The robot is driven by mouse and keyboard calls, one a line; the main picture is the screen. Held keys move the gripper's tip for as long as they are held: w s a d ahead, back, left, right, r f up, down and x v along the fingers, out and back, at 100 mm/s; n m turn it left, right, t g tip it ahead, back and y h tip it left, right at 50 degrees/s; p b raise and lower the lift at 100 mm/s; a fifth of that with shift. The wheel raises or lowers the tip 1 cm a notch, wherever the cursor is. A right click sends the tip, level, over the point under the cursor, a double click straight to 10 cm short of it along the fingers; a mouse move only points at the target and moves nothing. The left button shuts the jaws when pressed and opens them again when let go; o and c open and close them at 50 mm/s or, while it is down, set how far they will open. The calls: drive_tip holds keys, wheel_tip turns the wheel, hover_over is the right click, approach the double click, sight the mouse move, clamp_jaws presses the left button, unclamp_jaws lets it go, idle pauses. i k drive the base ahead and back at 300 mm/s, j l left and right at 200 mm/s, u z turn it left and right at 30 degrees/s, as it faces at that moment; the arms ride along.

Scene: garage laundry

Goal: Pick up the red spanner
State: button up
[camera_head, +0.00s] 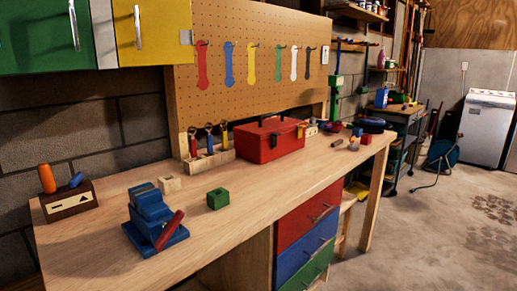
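The red spanner (203,64) hangs upright on the tan pegboard (265,20) above the workbench. It is the leftmost in a row of hanging spanners. A blue spanner (228,65) hangs just to its right, followed by a yellow one (252,63), a green one (279,65), a white one (294,62) and a dark one (308,62). The spanners hang apart from each other. My gripper is not in view.
On the wooden workbench (110,195) stand a blue vise (150,220) with a red bar, a green block (218,199), a tool rack (208,161) and a red toolbox (270,140). Green and yellow cabinets (150,30) hang left of the pegboard. The floor at right is mostly open.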

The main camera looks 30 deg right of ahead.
sight(193, 141)
drive_tip(key=z, duration=0.45)
drive_tip(key=i+z, duration=0.2)
drive_tip(key=z, duration=0.2)
drive_tip(key=i+z, duration=0.2)
drive_tip(key=z, duration=0.25)
drive_tip(key=i+j+z, duration=0.2)
drive_tip(key=z, duration=0.2)
drive_tip(key=i+j+z, duration=0.1)
drive_tip(key=j, duration=0.3)
drive_tip(key=i+j+z, duration=0.1)
drive_tip(key=j, duration=0.3)
